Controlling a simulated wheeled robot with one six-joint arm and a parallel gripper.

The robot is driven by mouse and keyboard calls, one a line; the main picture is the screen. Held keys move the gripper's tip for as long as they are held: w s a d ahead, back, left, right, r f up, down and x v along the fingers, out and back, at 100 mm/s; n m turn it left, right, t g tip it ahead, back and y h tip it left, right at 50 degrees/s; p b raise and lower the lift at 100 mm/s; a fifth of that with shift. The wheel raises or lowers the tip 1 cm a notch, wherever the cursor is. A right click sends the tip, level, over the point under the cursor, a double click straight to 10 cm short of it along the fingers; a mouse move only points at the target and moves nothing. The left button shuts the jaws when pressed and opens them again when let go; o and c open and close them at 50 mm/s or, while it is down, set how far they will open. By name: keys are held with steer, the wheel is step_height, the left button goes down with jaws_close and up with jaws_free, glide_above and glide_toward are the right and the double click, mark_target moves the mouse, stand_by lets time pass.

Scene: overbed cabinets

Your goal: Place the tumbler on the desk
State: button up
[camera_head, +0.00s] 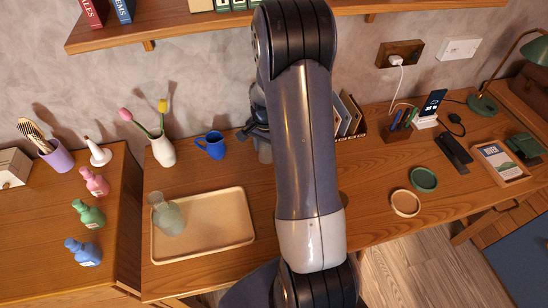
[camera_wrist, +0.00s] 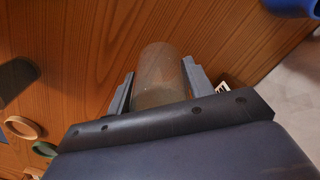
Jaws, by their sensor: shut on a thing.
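The tumbler is a translucent, greyish cup (camera_wrist: 160,78) held between the two fingers of my gripper (camera_wrist: 159,68) in the wrist view. In the head view, my gripper (camera_head: 258,132) is mostly hidden behind my arm, and a small part of the tumbler (camera_head: 265,153) shows just below it. The wooden desk (camera_head: 365,185) spreads under and around them. The tumbler is over the back part of the desk, right of the blue mug. I cannot tell whether its base touches the desk.
A blue mug (camera_head: 211,145) and a white vase (camera_head: 163,150) with flowers stand left of my gripper. A tray (camera_head: 238,222) with a pale bottle (camera_head: 168,218) lies front left. Books (camera_head: 350,112) stand close right. Two rings, green (camera_head: 424,179) and tan (camera_head: 405,203), lie farther right. A shelf (camera_head: 180,25) hangs above.

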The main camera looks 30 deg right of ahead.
steer(key=shift+f, duration=2.85)
steer(key=shift+f, duration=0.1)
steer(key=shift+f, duration=0.15)
steer(key=o, duration=1)
step_height(320, 180, up, 13)
steer(key=shift+f, duration=0.2)
